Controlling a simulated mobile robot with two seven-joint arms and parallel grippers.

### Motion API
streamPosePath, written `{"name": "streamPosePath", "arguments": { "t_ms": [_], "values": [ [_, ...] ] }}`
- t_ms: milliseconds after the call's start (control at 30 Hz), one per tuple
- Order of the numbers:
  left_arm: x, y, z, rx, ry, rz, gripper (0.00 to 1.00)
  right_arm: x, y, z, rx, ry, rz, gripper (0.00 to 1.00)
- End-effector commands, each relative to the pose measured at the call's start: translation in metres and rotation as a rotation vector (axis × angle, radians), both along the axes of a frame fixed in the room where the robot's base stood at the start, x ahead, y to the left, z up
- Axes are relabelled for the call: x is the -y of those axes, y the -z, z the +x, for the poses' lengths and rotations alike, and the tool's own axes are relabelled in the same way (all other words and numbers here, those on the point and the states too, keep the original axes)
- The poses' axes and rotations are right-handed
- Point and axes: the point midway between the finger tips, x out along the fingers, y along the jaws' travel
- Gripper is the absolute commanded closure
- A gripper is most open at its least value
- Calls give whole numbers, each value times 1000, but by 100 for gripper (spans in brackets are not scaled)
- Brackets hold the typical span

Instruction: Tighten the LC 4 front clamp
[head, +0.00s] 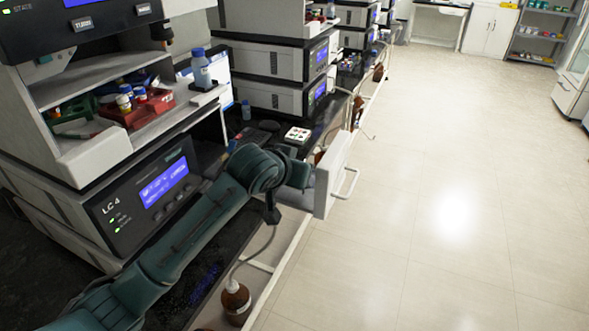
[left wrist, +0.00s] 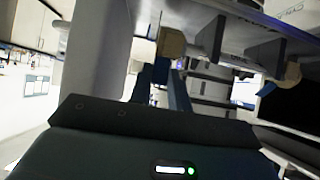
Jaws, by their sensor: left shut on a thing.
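The LC 4 instrument (head: 112,208) stands at the left in the head view, with its blue screen lit. My left arm reaches past its front to the right, and its fingers are not clear in that view. In the left wrist view my left gripper (left wrist: 166,62) is shut on a tan, knob-like piece (left wrist: 171,42) under a pale overhang. I cannot tell for sure that this piece is the front clamp. A second tan piece with a blue end (left wrist: 291,74) is at the right, apart from the gripper. My right gripper is not in view.
A white panel with a handle (head: 333,178) stands out beside my left arm's end. A brown bottle (head: 236,300) with a tube is low at the bench edge. More instrument stacks (head: 262,60) line the bench behind. The floor (head: 450,220) at the right is clear.

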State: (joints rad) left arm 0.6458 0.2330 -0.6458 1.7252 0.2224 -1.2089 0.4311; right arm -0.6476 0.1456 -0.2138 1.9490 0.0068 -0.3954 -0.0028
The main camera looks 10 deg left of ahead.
Motion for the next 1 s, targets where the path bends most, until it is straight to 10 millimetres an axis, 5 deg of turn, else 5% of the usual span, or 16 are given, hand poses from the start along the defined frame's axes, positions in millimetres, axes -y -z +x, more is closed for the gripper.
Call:
{"name": "streamPosePath", "arguments": {
  "t_ms": [233,267,500,800,1000],
  "values": [
    [0,1,0,-1,0,0,100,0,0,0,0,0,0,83],
    [0,1,0,-1,0,0,80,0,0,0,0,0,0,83],
    [0,0,0,0,-1,-1,60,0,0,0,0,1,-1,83],
    [-1,-1,-2,1,-1,-1,60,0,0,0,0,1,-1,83],
    [-8,-16,-22,3,0,-1,60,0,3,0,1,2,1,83]
  ]
}}
